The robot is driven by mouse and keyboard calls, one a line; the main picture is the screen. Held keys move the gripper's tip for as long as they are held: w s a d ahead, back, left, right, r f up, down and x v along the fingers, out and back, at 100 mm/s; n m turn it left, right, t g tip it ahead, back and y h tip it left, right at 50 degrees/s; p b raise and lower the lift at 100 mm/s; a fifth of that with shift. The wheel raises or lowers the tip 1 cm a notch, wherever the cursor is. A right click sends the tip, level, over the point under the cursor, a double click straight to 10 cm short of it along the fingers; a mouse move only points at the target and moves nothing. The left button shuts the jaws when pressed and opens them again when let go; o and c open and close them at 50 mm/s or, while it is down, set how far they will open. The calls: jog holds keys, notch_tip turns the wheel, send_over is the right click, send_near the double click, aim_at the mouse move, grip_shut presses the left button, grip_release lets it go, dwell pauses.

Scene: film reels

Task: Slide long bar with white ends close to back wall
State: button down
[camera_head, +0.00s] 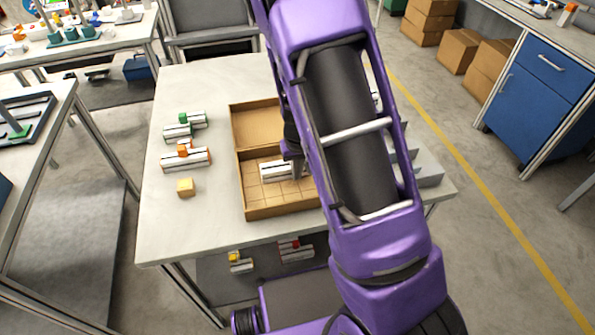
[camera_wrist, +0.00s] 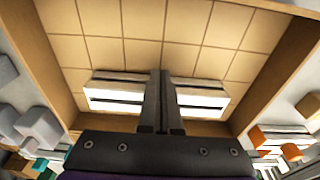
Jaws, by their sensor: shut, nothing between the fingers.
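The long bar with white ends (camera_head: 277,171) lies flat on the gridded floor of a wooden box (camera_head: 276,212). It lies roughly parallel to the box's back wall, nearer to that wall than to the front one. In the wrist view, white parts of the bar (camera_wrist: 113,101) show on both sides of my fingers, which hide its middle. My gripper (camera_wrist: 163,73) is shut and empty, with its fingers reaching down at the bar. Whether they touch it I cannot tell.
A shallow wooden panel or second section (camera_head: 257,126) adjoins the box behind. Left of the box are a green-topped bar (camera_head: 185,126), an orange-topped bar (camera_head: 186,158) and a small wooden block (camera_head: 185,187). Grey pieces (camera_head: 425,168) stand at the table's right.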

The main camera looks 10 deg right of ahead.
jog(key=shift+w, duration=2.75)
jog(key=shift+s, duration=0.15)
jog(key=shift+s, duration=0.95)
jog(key=shift+r+p, duration=0.3)
jog(key=shift+r, duration=2.7)
